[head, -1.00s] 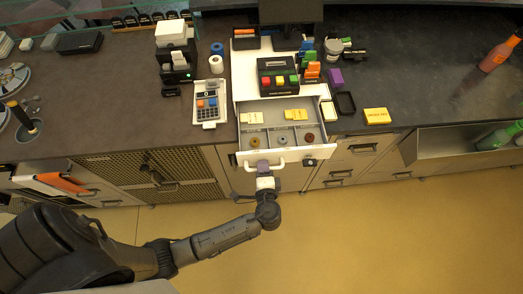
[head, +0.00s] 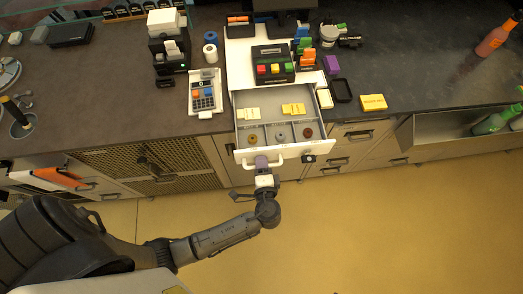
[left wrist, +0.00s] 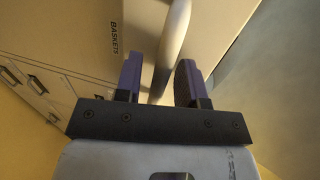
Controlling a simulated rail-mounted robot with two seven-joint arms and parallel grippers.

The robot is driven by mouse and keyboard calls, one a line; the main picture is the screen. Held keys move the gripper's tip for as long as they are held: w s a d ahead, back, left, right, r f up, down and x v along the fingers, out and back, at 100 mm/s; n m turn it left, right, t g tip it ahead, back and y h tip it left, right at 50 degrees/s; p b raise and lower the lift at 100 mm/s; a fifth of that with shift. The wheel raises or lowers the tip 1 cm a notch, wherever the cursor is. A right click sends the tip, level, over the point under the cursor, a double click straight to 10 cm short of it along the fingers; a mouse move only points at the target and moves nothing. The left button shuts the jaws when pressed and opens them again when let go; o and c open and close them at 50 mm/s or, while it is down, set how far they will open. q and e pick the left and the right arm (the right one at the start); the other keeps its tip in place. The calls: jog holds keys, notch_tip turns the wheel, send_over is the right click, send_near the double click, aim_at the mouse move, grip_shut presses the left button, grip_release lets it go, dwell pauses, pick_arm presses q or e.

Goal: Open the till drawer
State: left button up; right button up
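The till drawer (head: 243,139) stands pulled out below the till, with several compartments showing. Two yellowish note stacks lie in its back part and round coin-like pieces in its front part. Its white bar handle (head: 293,157) is on the front face. My left gripper (head: 262,164) is at the left part of this handle. In the left wrist view, the handle (left wrist: 175,35) passes between the two purple-lined fingers (left wrist: 160,85); their exact contact is partly hidden, but the drawer moves with them. My right gripper is out of view.
The till (head: 272,66) stands behind the drawer. A card terminal (head: 205,93) lies left of it; a yellow box (head: 373,102) and black tray (head: 341,90) lie right. Cabinets line the counter's front. The yellow floor (head: 400,230) is clear.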

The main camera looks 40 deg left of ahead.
pick_arm(q)
jog(key=shift+o, duration=0.2)
jog(key=b+v, duration=0.2)
jog(key=v, duration=1.2)
jog(key=shift+w+f, duration=0.1)
